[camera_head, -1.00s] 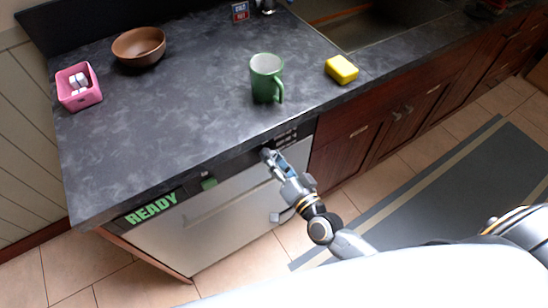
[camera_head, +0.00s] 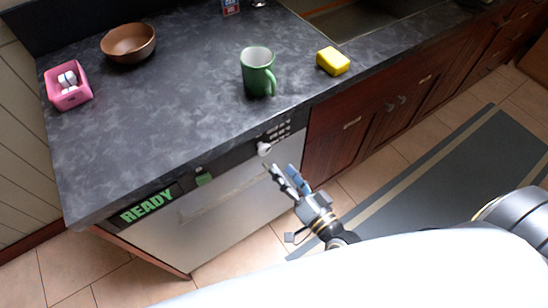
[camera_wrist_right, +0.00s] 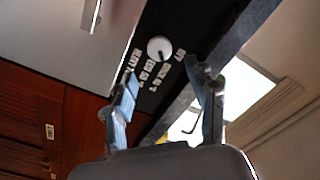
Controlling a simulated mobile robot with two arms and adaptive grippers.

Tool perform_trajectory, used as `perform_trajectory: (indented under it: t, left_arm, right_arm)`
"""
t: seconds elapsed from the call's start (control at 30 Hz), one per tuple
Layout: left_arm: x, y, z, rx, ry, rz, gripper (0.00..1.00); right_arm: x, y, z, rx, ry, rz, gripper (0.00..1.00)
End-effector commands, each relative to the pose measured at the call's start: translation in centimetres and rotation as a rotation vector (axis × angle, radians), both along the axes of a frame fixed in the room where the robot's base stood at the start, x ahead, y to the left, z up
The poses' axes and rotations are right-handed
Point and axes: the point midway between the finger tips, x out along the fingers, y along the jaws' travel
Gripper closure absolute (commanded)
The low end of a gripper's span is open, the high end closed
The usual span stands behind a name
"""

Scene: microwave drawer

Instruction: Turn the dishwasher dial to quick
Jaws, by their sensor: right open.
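The dishwasher (camera_head: 235,212) has a silver front and a black control strip under the countertop. Its white round dial (camera_head: 264,148) sits at the strip's right end, beside rows of small white labels. The dial (camera_wrist_right: 159,48) also shows in the right wrist view, with labels around its lower side; they are too small to read surely, and I cannot tell its setting. My right gripper (camera_head: 283,170) is open and empty, just below and right of the dial, apart from it. In the wrist view its fingers (camera_wrist_right: 163,76) stand either side below the dial. My left gripper is not in view.
A green READY display (camera_head: 148,206) and green button (camera_head: 203,179) are on the strip's left. A long handle (camera_head: 212,205) crosses the front. On the countertop (camera_head: 170,120) are a green mug (camera_head: 257,72), yellow sponge (camera_head: 333,61), brown bowl (camera_head: 128,43) and pink box (camera_head: 68,98).

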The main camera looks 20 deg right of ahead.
Motion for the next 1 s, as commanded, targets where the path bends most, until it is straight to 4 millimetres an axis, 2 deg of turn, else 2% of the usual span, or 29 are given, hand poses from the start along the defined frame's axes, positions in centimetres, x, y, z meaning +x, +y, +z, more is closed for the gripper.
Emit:
perform_trajectory:
  t: [0.1,0.3,0.87,0.97,1.0]
  left_arm:
    - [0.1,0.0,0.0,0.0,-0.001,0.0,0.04]
    - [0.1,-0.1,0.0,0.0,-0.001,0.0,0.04]
    - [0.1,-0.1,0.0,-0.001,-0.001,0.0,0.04]
    - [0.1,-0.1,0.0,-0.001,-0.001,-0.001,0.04]
    - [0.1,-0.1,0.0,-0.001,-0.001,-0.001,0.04]
  right_arm:
    - [-2.2,-0.5,-0.1,-0.002,0.002,0.002,0.43]
    - [-3.8,-1.0,0.0,0.0,-0.001,0.001,0.43]
    - [-4.0,-1.1,0.1,0.0,-0.001,0.0,0.43]
    - [-3.9,-1.2,-0.7,-0.019,0.008,0.001,0.43]
    - [-3.9,-1.3,-1.7,-0.042,0.022,0.004,0.43]
